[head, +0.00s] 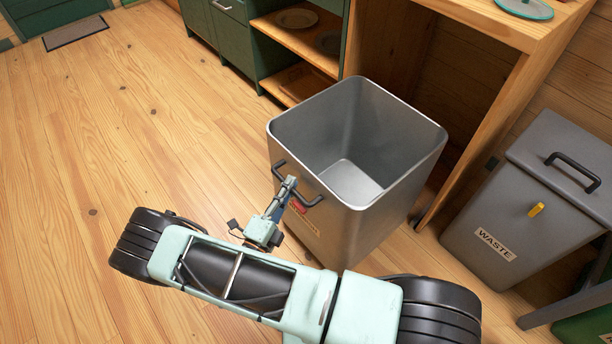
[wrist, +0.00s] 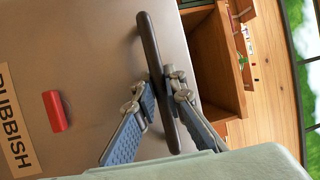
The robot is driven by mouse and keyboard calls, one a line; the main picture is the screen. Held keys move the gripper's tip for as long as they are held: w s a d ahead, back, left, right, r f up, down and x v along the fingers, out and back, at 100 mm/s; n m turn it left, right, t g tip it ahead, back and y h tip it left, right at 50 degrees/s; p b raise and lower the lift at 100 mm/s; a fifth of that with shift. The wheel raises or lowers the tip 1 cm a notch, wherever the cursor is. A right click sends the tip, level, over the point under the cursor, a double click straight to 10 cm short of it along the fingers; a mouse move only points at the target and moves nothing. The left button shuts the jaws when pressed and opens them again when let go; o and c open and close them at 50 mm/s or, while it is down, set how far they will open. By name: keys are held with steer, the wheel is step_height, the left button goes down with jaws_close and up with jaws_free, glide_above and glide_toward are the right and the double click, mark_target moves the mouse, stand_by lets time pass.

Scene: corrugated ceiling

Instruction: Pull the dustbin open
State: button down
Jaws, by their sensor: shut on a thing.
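The dustbin (head: 400,125) is a grey, open-topped box with an empty inside, standing upright on the floor at the front of the wooden counter. Its front carries a dark bar handle (head: 314,202), a red tab (wrist: 56,111) and a "RUBBISH" label (wrist: 14,125). My gripper (head: 289,184) is shut on the handle, which it partly hides in the head view. In the wrist view, the fingers of my gripper (wrist: 159,86) lie on both sides of the handle (wrist: 150,45).
A lidded grey "WASTE" bin (head: 545,205) with a yellow tab stands to the right. The wooden counter (head: 500,30) and green cabinet shelves (head: 285,45) are behind. A doormat (head: 75,31) lies at the far left. The plank floor (head: 110,120) at left is clear.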

steer(key=shift+s+a, duration=0.6)
steer(key=shift+a, duration=0.15)
steer(key=c, duration=2)
jaws_free()
steer(key=shift+o, duration=0.2)
steer(key=v, duration=1.2)
steer(key=shift+f, duration=0.1)
